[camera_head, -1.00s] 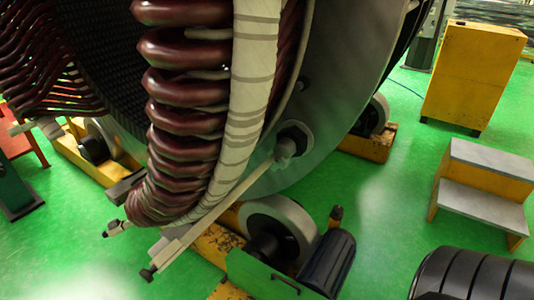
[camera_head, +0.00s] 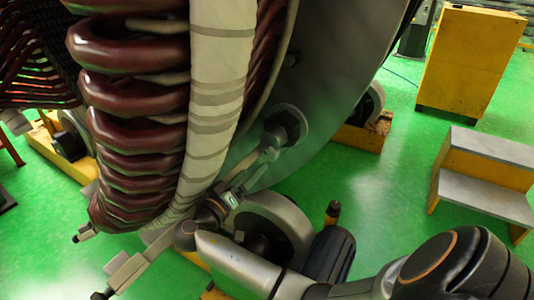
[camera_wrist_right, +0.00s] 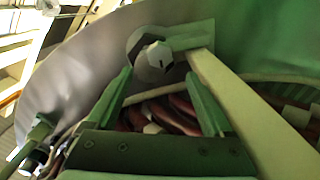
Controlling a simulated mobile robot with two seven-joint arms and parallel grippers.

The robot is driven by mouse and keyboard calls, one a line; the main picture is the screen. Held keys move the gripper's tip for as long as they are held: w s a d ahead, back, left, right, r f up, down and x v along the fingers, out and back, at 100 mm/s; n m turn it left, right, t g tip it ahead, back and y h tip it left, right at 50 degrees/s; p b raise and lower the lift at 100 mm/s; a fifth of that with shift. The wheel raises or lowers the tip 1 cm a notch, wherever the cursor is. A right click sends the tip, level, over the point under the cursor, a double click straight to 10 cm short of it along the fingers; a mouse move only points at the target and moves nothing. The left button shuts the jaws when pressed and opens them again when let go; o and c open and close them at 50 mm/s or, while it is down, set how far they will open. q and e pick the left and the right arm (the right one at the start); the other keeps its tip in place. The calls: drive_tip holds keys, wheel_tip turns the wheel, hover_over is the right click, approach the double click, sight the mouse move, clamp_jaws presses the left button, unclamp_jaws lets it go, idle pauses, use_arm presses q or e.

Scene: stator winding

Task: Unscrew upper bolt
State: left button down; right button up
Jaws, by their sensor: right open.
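The upper bolt (camera_wrist_right: 155,57) is a pale hex head on a dark round washer. It sits on the stator's grey plate at the top end of a pale bar (camera_wrist_right: 235,100). In the head view, the bolt area (camera_head: 285,125) is partly covered by my gripper. My right gripper (camera_wrist_right: 160,98) is open, and its two green fingers point toward the bolt. The bolt shows just beyond the fingertips, between them, with no grip on it. In the head view my right gripper (camera_head: 262,162) is close below the bolt.
Dark red coils (camera_head: 135,95) and a white wrapped band (camera_head: 218,80) stand left of my right gripper. A roller wheel (camera_head: 285,225) lies under it. Yellow-sided steps (camera_head: 485,180) and a yellow cabinet (camera_head: 470,60) stand at right, with clear green floor between.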

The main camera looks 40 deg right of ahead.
sight(268, 155)
drive_tip(key=x, duration=1)
drive_tip(key=shift+f+p, duration=0.1)
drive_tip(key=shift+p, duration=0.25)
clamp_jaws()
